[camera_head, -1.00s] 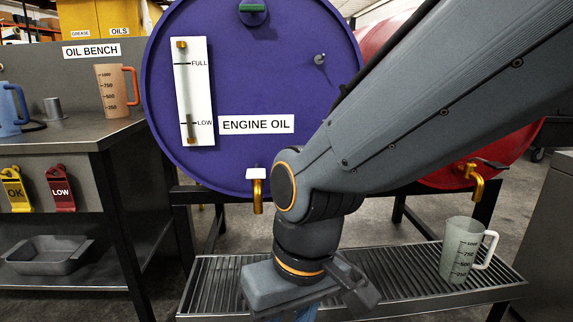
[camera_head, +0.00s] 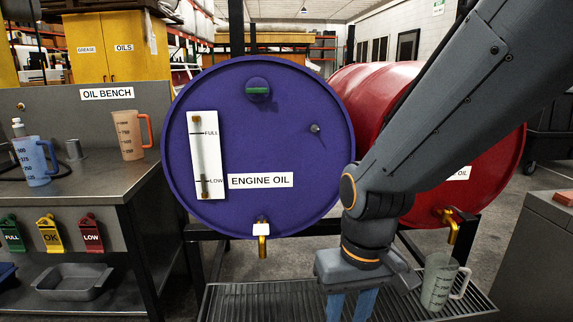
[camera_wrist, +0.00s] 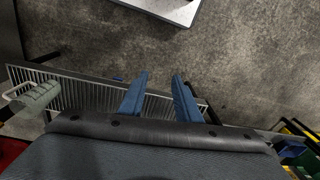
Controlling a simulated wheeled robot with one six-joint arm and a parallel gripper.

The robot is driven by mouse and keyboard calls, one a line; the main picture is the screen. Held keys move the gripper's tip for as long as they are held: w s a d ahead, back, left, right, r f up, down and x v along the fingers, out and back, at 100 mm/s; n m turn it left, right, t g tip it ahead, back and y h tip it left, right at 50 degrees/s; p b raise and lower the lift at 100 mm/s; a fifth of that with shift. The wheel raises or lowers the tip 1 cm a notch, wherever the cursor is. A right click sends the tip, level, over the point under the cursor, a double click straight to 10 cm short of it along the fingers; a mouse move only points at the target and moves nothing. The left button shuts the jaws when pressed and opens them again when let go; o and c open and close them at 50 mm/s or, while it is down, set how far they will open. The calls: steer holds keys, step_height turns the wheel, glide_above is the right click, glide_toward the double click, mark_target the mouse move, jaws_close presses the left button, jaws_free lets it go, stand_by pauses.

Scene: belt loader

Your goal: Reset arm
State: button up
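My gripper (camera_head: 350,308) points down over the slatted drip tray (camera_head: 262,300) in front of the drums. In the wrist view my gripper (camera_wrist: 160,77) shows two blue fingers well apart with nothing between them. A grey-green measuring jug (camera_head: 440,283) stands on the right part of the tray, to the right of my gripper. The jug also shows at the left edge of the wrist view (camera_wrist: 38,97). My forearm hides part of the red drum (camera_head: 385,85).
The purple engine oil drum (camera_head: 265,135) with its brass tap (camera_head: 262,240) stands behind the tray. At left, the oil bench (camera_head: 100,188) holds a blue jug (camera_head: 33,160) and an orange jug (camera_head: 130,135). A grey cabinet (camera_head: 540,240) stands at right.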

steer(key=s+d+r+m+p, duration=0.2)
steer(key=d+r+p, duration=0.7)
steer(key=p, duration=0.3)
steer(key=shift+r+h, duration=0.3)
steer(key=shift+r, duration=0.35)
steer(key=shift+s, duration=0.1)
stand_by(0.9)
